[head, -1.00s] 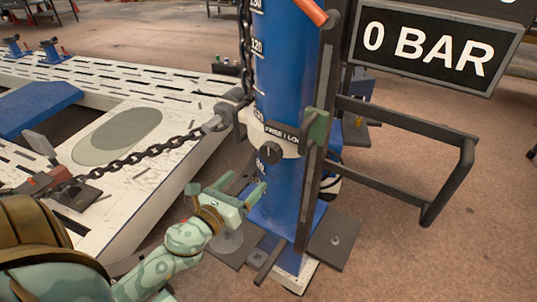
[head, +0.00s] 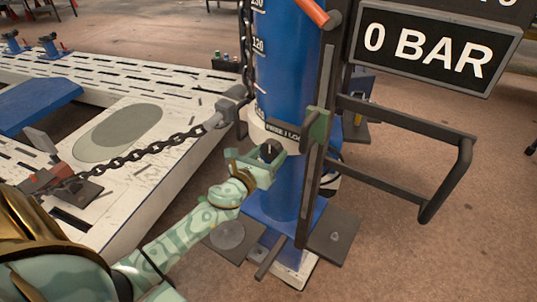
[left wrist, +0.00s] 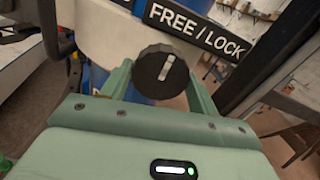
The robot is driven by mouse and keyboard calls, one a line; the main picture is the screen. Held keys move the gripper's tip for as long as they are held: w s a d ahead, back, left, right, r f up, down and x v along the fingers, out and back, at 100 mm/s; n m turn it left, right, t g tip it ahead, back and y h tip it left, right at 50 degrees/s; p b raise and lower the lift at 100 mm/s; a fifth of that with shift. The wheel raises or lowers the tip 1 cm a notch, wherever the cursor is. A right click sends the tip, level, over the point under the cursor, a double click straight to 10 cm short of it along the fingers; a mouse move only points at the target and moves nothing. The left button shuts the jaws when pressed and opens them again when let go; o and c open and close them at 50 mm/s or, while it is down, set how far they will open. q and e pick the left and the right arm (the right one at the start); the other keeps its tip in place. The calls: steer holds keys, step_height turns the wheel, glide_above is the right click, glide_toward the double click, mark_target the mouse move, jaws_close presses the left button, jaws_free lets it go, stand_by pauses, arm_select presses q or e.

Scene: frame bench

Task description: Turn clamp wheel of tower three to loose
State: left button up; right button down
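The blue tower (head: 290,90) carries a pale collar with a black clamp wheel (head: 268,152) below a FREE / LOCK label (head: 284,134). In the left wrist view the black wheel (left wrist: 160,72) has a pale pointer line, nearly upright and leaning slightly right, below the label (left wrist: 196,30). My left gripper (head: 258,162) is at the wheel. Its two green fingers (left wrist: 160,88) are apart on either side of the wheel; I cannot tell whether they touch it. My right gripper is not in view.
A chain (head: 150,150) runs from the collar to a red-brown clamp on the white slotted bench (head: 190,160). A dark handle frame (head: 445,185) and a 0 BAR display (head: 430,45) stand to the right. A dark upright (head: 312,190) is close beside the wheel.

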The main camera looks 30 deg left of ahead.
arm_select(q)
steer(key=c, duration=0.4)
